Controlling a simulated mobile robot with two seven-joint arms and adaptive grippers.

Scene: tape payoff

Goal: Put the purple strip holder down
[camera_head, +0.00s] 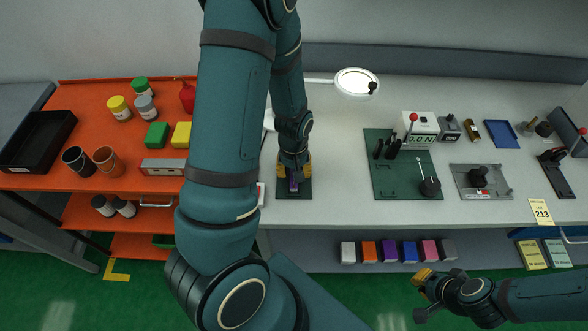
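My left gripper (294,176) points down over a dark pad (294,195) near the front edge of the white bench. The purple strip holder (294,185) is between its yellow fingers, at or just above the pad. The gripper hides most of the holder, and I cannot tell whether the fingers press on it. My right gripper (424,294) is low at the right, in front of the bench and away from the holder. No object shows in it, and its finger opening is unclear.
A green board (385,180) with levers lies right of the pad. A grey plate (467,189) with a knob is farther right. An orange bench (50,180) with jars, cups and blocks stands left. Several coloured boxes (389,251) sit below the bench top. My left arm covers the centre-left.

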